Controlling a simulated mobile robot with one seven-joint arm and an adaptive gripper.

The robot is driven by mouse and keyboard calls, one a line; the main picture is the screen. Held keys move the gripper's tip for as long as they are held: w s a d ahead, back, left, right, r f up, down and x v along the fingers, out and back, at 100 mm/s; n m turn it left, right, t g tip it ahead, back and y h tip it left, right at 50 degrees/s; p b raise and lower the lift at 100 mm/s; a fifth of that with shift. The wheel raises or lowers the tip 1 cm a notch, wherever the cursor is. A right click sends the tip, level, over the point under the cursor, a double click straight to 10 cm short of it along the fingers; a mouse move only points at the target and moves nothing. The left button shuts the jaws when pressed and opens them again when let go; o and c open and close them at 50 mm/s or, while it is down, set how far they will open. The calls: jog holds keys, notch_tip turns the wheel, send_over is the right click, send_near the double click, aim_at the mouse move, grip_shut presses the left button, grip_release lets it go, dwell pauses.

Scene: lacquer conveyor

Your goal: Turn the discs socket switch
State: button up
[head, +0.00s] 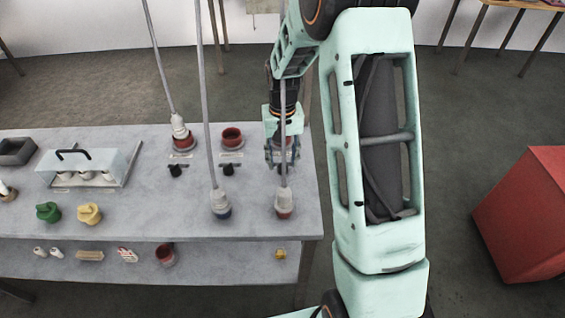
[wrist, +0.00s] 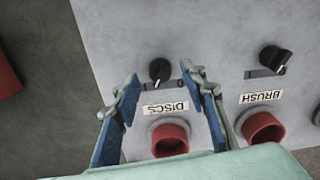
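The discs switch is a small black knob (wrist: 160,70) above the upside-down DISCS label (wrist: 165,108) in the wrist view. A red round socket (wrist: 170,138) sits below the label and looks empty. My gripper (wrist: 161,82) is open, with one blue-padded finger on each side of the knob. The fingers appear apart from the knob; its distance beyond the tips is hard to judge. In the head view my gripper (head: 282,155) points down over the table's right part and hides the discs knob.
The BRUSH knob (wrist: 275,59) and red socket (wrist: 263,127) are beside the discs ones. In the head view, hanging cords end in plugs (head: 221,202) (head: 284,203); one cord passes in front of my gripper. A clear-lidded box (head: 112,165) and green (head: 48,212) and yellow (head: 89,213) items stand left.

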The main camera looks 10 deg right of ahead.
aim_at(283, 168)
jog(key=shift+f, duration=1.15)
grip_shut()
jog(key=shift+n, duration=0.4)
jog(key=n+b, duration=0.1)
jog(key=n, duration=1)
